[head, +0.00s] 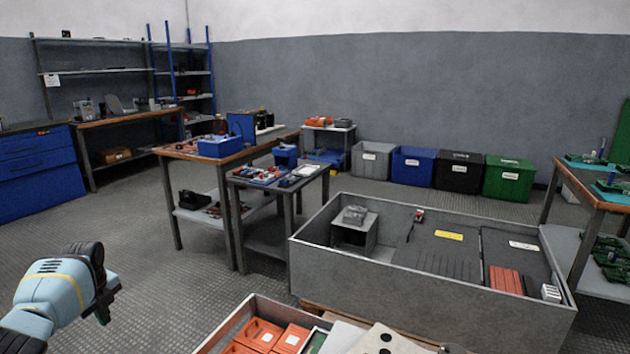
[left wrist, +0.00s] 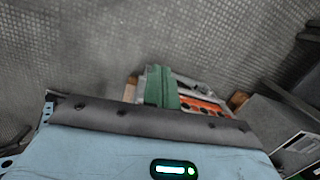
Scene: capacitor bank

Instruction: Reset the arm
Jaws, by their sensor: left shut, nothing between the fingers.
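My left arm comes in at the lower left of the head view, pale blue with a dark wrist. My left gripper (head: 104,312) is at its end, low over the bare floor. It is shut and empty, apart from every object. The left wrist view looks down on the floor and on a pale blue and black part of my own body; the fingers do not show clearly there. My right gripper is not in view.
A large grey open cabinet (head: 400,312) lies right of centre. A crate (head: 228,326) with orange blocks stands at the lower middle. A small table (head: 277,183) with parts stands behind. Several bins, one green (head: 509,178), line the back wall. Floor around the left gripper is clear.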

